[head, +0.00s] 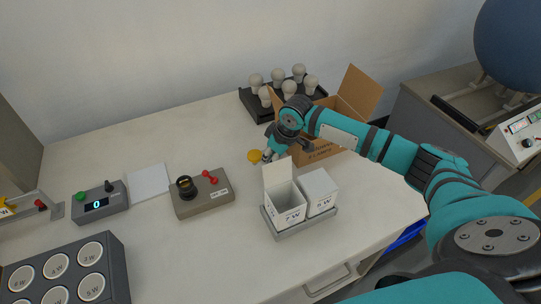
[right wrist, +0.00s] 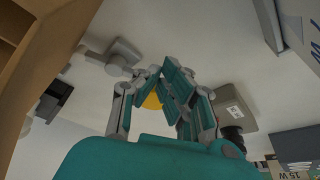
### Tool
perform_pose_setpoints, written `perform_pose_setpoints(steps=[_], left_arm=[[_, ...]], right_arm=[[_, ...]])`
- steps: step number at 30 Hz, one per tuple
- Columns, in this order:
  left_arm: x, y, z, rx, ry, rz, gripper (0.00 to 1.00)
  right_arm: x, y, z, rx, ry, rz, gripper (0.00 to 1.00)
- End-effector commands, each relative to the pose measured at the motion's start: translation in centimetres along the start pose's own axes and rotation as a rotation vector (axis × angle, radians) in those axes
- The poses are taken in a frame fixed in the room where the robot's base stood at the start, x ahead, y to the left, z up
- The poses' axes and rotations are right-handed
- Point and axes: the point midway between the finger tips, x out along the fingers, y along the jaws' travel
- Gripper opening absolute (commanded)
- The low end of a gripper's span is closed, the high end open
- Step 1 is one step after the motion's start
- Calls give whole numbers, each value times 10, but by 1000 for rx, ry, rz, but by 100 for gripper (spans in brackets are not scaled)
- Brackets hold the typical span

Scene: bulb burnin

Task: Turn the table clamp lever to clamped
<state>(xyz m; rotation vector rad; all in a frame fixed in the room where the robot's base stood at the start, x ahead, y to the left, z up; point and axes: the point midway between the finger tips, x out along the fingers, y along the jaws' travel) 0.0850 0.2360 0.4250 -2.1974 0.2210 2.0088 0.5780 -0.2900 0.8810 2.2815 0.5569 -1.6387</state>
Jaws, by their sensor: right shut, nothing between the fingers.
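A small rounded yellow part (head: 254,156) shows at the tip of my right gripper (head: 267,155), above the white table in the head view. In the right wrist view the yellow part (right wrist: 152,101) shows behind the fingers of my right gripper (right wrist: 162,72). The fingers are closed together with nothing between them. Whether they touch the yellow part, and whether it belongs to the clamp lever, I cannot tell. A grey device with a red-tipped lever (head: 41,204) is at the far left. My left gripper is out of view.
An open cardboard box (head: 348,103) and a black tray of bulbs (head: 253,98) stand behind my right gripper. White cartons (head: 318,190) stand in front of it. A grey box with a black socket and red lever (head: 205,196) is to its left.

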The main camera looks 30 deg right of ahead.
Motion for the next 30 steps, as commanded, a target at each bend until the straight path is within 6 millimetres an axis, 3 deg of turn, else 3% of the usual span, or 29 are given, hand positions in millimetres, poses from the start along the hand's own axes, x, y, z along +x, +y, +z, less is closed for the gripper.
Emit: perform_pose_setpoints(steps=[14,24,30], left_arm=[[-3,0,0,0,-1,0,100],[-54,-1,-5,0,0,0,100],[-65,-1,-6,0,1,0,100]], right_arm=[[1,0,-6,6,-1,2,0],[1,-12,-25,252,-2,80,0],[9,-13,-31,377,-2,125,0]])
